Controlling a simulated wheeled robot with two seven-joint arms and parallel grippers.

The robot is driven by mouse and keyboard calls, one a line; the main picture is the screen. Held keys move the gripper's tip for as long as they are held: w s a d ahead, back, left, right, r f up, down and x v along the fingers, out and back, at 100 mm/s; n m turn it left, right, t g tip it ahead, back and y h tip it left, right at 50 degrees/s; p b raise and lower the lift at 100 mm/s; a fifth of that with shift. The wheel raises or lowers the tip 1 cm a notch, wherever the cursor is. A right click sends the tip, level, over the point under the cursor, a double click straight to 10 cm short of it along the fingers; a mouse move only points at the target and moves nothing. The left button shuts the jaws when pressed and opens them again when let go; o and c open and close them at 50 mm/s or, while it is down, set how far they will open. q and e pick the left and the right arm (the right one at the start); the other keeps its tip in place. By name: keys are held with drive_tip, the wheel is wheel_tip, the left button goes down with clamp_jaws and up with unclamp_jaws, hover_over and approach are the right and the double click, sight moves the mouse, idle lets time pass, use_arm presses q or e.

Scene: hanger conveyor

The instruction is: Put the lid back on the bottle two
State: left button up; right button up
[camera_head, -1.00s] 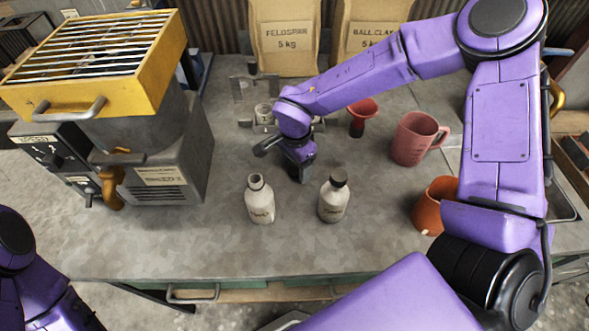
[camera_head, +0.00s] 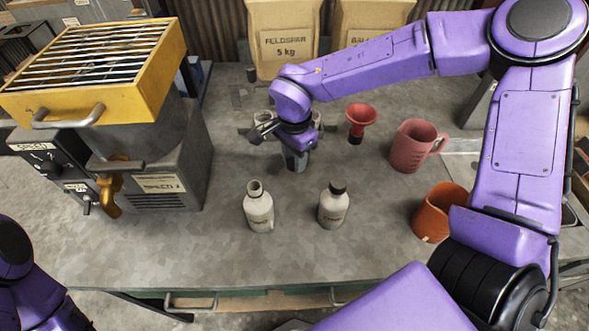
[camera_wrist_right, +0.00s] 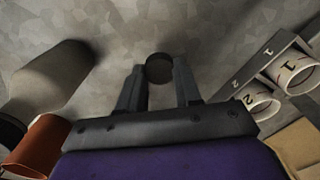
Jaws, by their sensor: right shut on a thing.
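Two pale bottles stand upright on the grey table. The left bottle (camera_head: 258,208) has an open neck; the right bottle (camera_head: 333,206) wears a black lid. Their label text is too small to read. My right gripper (camera_head: 296,165) is behind the bottles, pointing down. In the wrist view, the right gripper (camera_wrist_right: 159,80) is shut on a small round dark lid (camera_wrist_right: 159,68) at its fingertips. My left gripper is out of view; only part of the left arm shows.
A numbered holder (camera_wrist_right: 235,84) with white cups is right in the wrist view. Around the right gripper are a red funnel (camera_head: 361,118), pink jug (camera_head: 412,148) and orange mug (camera_head: 437,212). A yellow-topped machine (camera_head: 165,150) stands left. The table front is clear.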

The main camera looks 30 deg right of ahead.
sight(293, 162)
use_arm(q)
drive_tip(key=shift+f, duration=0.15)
use_arm(e)
drive_tip(key=shift+r, duration=1.95)
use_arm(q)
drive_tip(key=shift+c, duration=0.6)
use_arm(e)
drive_tip(key=shift+a+r+n+p, duration=0.1)
drive_tip(key=shift+r+n+p, duration=0.15)
drive_tip(key=shift+n, duration=0.35)
use_arm(q)
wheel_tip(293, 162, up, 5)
drive_tip(key=p, duration=0.4)
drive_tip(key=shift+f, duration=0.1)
use_arm(e)
drive_tip(key=n, duration=0.4)
drive_tip(key=w+a+n, duration=0.1)
drive_tip(key=n, duration=0.4)
drive_tip(key=w+a+n, duration=0.1)
drive_tip(key=n, duration=0.4)
drive_tip(key=shift+a+r, duration=0.2)
drive_tip(key=shift+a, duration=0.05)
